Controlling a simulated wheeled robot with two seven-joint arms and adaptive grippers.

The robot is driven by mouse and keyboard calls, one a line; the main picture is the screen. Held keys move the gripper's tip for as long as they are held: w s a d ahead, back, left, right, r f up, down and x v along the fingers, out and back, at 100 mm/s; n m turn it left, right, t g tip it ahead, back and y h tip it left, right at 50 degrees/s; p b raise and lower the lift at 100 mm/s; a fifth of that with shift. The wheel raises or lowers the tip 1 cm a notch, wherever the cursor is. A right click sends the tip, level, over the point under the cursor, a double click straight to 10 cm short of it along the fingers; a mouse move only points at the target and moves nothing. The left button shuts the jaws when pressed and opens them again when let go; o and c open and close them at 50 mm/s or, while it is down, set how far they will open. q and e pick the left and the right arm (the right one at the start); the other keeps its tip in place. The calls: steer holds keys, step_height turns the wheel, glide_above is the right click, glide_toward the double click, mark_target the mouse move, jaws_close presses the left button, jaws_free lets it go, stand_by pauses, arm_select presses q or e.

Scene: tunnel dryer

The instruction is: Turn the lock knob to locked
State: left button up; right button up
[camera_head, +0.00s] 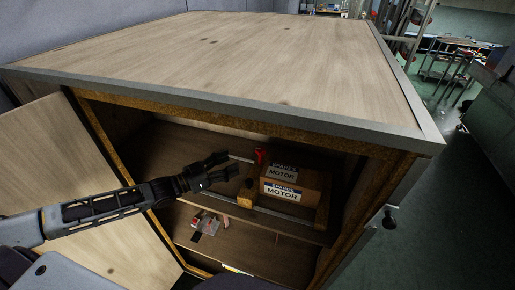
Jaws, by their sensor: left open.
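A wooden cabinet (285,110) stands in front of me with its left door (50,150) swung open. My left gripper (229,168) reaches in from the left across the opening. It is open and empty, left of the boxes on the upper shelf. A black knob-like part (389,217) sticks out at the cabinet's right side, well apart from my left gripper. I cannot tell whether it is the lock knob or how it is turned. A small dark part (246,194) lies near the gripper, too small to make out. My right gripper is not in view.
Cardboard boxes labelled SPARES MOTOR (283,190) stand on the upper shelf beside a small red object (260,156). Small grey and red items (206,223) lie on the lower shelf. The cabinet top is bare. Open floor (445,125) lies to the right.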

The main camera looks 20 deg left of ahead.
mark_target(256, 152)
arm_select(q)
steer(key=shift+s+f, duration=0.15)
steer(key=shift+s, duration=0.05)
steer(key=shift+w+d, duration=0.15)
stand_by(0.4)
steer(key=shift+x, duration=6.7)
steer(key=shift+d+f, duration=0.1)
steer(key=shift+c, duration=0.4)
steer(key=c, duration=0.9)
